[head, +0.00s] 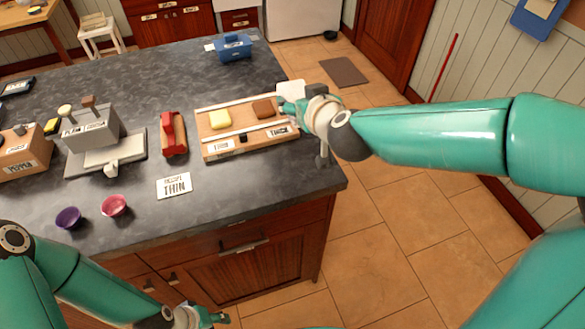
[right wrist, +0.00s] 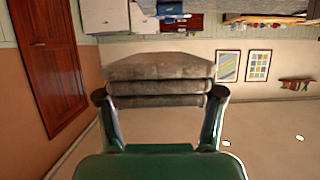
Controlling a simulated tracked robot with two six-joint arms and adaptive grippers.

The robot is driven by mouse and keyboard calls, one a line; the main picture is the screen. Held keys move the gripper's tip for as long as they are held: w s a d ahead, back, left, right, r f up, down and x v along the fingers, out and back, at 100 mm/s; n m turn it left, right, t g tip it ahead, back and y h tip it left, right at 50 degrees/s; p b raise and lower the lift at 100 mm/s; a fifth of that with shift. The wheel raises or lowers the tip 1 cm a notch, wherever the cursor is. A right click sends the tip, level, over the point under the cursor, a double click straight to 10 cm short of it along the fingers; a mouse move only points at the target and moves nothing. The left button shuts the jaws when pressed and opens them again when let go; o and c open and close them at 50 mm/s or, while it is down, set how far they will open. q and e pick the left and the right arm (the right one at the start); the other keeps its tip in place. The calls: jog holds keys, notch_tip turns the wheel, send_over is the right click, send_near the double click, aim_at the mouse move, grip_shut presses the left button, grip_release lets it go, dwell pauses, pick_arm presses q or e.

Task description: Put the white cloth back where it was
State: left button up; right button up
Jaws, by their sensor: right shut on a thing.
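The white cloth (right wrist: 158,70), folded in layers and greyish in this light, is between the two fingers of my right gripper (right wrist: 160,98) in the right wrist view. In the head view a pale piece of the cloth (head: 291,88) shows at the tip of my right gripper (head: 290,104). The gripper is shut on it, beside the right end of the wooden board on the counter, and hides part of it. My left gripper (head: 218,318) is low at the bottom edge, in front of the cabinet; its jaw opening is unclear.

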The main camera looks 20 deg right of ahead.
jog(key=b, duration=0.5)
send_over(299, 168)
notch_tip(299, 168, down, 14)
jog(key=shift+w+f, duration=0.1)
jog(key=shift+f, duration=2.6)
jog(key=o, duration=1)
jog(key=shift+b, duration=0.3)
jog(key=shift+c, duration=0.2)
jog(key=shift+r, duration=0.1)
